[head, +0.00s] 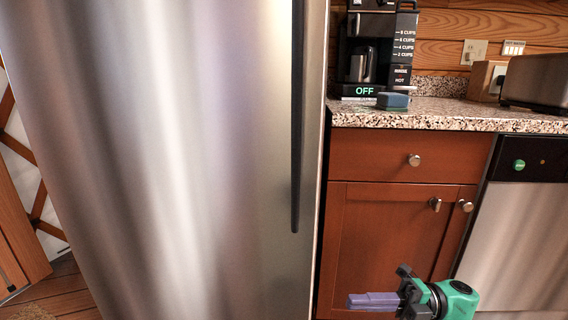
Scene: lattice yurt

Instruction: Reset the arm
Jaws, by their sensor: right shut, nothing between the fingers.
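My right gripper (374,300) shows at the bottom right of the head view, in front of the wooden lower cabinet (385,240). Its purple fingers lie together and point left, with nothing between them. The black wrist and green arm link trail off to the right. The gripper appears apart from the cabinet and the fridge, though the exact gap cannot be told. My left gripper is not in the view.
A tall steel fridge (160,150) with a dark vertical handle (297,120) fills the left. The speckled counter (450,115) holds a coffee maker (377,50), a small blue block (393,101) and a toaster (537,82). A dishwasher (520,235) stands at right.

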